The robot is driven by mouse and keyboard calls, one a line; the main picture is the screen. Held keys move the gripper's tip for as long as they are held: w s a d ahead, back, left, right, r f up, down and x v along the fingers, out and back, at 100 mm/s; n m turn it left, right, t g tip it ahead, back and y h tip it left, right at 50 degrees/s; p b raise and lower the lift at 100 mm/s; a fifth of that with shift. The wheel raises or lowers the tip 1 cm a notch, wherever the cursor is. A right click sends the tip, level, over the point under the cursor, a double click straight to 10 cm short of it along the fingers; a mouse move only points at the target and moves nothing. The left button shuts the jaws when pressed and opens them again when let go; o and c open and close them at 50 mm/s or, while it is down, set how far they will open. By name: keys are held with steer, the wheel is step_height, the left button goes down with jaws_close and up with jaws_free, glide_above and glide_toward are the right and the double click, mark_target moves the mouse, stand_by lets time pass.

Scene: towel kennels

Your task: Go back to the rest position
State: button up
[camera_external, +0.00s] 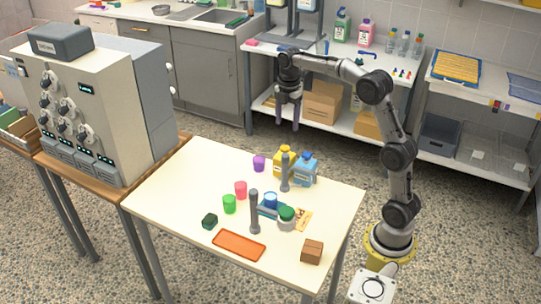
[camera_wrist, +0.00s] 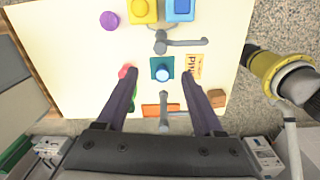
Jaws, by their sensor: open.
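The fingers touch nothing and stay well clear of the objects on the table. In the wrist view they cover part of the green cup and the table's near part.
A shelf with bottles stands behind my arm.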

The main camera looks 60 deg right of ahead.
steer(key=s+a+r+m+t, duration=0.1)
steer(key=s+a+r+t, duration=0.1)
steer(key=s+a+r, duration=0.4)
steer(key=s+a+r+t, duration=0.1)
steer(key=s+a+r, duration=0.25)
steer(key=s, duration=0.45)
steer(key=s+a+f+m+t, duration=0.2)
steer(key=s+a+f+m, duration=0.2)
steer(key=s+f+m, duration=0.8)
steer(key=s+m, duration=0.1)
steer(key=m, duration=0.2)
steer(key=shift+m, duration=0.3)
